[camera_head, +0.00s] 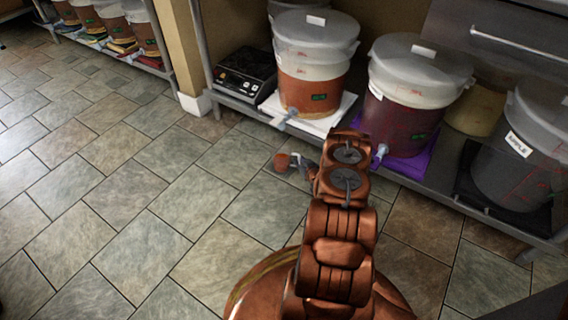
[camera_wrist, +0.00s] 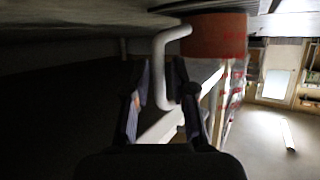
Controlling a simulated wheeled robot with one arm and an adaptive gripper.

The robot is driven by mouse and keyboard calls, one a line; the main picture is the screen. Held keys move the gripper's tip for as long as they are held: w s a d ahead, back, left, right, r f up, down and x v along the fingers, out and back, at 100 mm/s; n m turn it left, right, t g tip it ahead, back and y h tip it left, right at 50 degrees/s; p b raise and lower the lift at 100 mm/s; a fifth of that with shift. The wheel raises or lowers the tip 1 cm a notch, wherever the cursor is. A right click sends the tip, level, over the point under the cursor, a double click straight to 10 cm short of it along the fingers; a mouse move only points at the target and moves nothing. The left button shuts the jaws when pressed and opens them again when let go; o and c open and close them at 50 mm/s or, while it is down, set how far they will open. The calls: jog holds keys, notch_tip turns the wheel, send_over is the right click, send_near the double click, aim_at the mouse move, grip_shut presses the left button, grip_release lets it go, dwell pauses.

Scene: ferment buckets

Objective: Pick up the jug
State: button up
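The jug (camera_head: 282,162) is a small orange-brown vessel with a pale handle. In the head view it shows just left of my gripper (camera_head: 304,168), in front of the shelf; whether it touches anything below is unclear. In the wrist view the jug's orange body (camera_wrist: 214,36) is at the upper right, and its whitish bent handle (camera_wrist: 161,75) runs down between the fingertips. My arm hides part of the gripper in the head view.
A low shelf (camera_head: 421,182) holds lidded buckets with taps: an orange one (camera_head: 312,92), a purple one (camera_head: 400,115) and a grey one labelled "APPLE" (camera_head: 522,160). The tiled floor at left is clear.

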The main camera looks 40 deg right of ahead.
jog(key=shift+x, duration=0.75)
grip_shut()
